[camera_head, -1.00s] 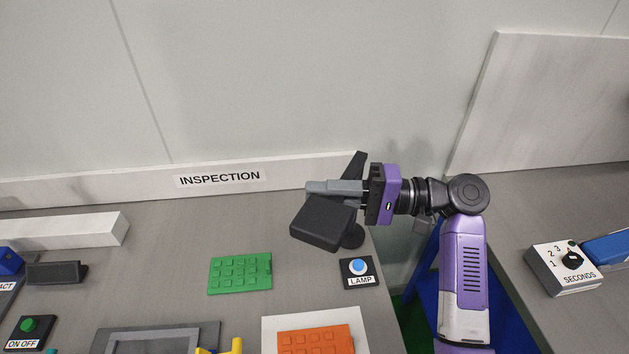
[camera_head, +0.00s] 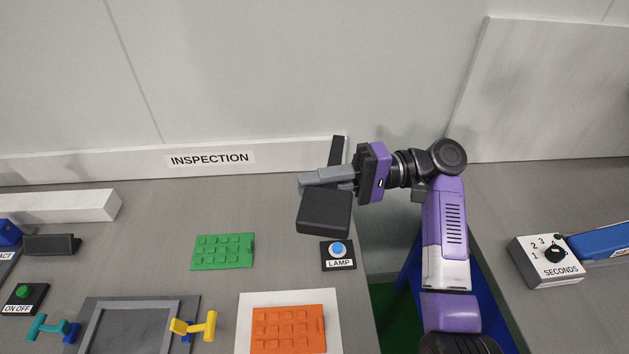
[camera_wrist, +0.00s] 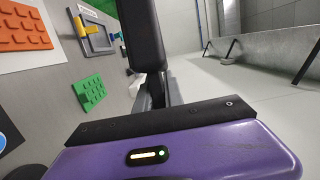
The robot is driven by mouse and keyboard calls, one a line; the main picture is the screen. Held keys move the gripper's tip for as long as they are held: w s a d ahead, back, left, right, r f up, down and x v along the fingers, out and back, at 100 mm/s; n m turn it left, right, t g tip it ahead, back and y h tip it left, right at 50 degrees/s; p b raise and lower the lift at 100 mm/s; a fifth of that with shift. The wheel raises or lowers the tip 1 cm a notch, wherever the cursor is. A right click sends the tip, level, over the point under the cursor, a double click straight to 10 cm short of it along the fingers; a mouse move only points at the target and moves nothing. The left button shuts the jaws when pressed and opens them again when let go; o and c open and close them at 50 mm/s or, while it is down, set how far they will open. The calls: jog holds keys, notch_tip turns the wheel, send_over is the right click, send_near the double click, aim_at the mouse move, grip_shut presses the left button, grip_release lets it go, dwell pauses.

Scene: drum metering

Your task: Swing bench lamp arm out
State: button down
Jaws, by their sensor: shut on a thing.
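The black bench lamp has a blocky head (camera_head: 324,212) and a dark arm (camera_head: 337,150), lined up front to back over the right end of the inspection bench. My gripper (camera_head: 326,177) reaches in from the right, with its grey fingers shut on the lamp arm just behind the head. The lamp's base is hidden in the body view. In the wrist view the dark lamp part (camera_wrist: 143,35) runs away from my fingers (camera_wrist: 153,95). A LAMP box with a blue button (camera_head: 338,250) sits in front of the lamp head.
A green studded plate (camera_head: 223,251) and an orange one on a white sheet (camera_head: 335,305) lie on the bench. A grey frame fixture (camera_head: 95,335) with yellow and teal clamps is front left. A gap separates this bench from the SECONDS box (camera_head: 545,262). The wall stands close behind.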

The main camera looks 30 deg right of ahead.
jog(key=c, duration=1.4)
grip_release()
jog(key=shift+c, duration=0.2)
jog(key=b+v, duration=0.2)
jog(key=v, duration=0.5)
jog(key=shift+d, duration=0.35)
jog(key=shift+s, duration=0.1)
